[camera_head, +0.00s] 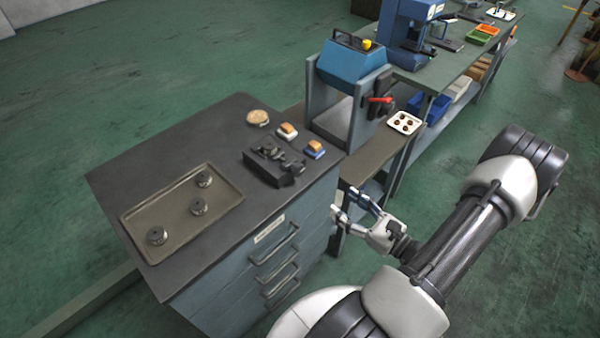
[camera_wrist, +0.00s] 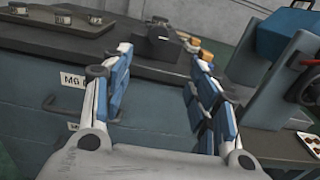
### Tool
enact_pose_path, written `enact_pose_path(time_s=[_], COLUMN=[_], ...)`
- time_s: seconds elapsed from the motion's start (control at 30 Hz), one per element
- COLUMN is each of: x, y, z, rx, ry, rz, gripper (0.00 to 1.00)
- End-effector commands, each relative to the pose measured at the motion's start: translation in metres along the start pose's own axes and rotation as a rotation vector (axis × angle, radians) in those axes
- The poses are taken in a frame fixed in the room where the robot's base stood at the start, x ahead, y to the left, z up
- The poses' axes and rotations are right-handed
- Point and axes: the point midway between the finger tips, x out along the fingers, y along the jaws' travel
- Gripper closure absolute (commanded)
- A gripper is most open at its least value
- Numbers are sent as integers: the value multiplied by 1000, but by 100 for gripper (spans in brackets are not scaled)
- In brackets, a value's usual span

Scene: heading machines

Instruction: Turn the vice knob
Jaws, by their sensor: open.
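A dark vice (camera_head: 272,162) sits near the right edge of the grey workbench top (camera_head: 235,120). Its knob cannot be made out clearly at this size. The vice (camera_wrist: 158,42) also shows in the wrist view, ahead of my gripper and between its fingers. My gripper (camera_head: 350,211) is beside the bench's drawer front, to the right of and nearer than the vice. In the wrist view my gripper (camera_wrist: 160,95) has its two blue and white fingers spread apart, with nothing between them. It does not touch the vice.
A tray (camera_head: 235,193) with several round metal parts lies left of the vice. Two small brushes or blocks (camera_head: 288,131) and a round tan item (camera_head: 257,117) lie behind it. A blue machine with a red lever (camera_head: 378,99) and a white button tray (camera_head: 405,122) stand to the right.

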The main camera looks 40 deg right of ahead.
Motion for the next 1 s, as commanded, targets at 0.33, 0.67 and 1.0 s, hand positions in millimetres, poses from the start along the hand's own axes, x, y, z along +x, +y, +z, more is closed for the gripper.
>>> enact_pose_path(time_s=[0.33,0.67,1.0], x=[67,136,168], y=[3,4,3], z=[-1,-1,0], rx=[-4,-5,-2], ry=[1,1,1], rz=[13,12,8], gripper=[46,46,46])
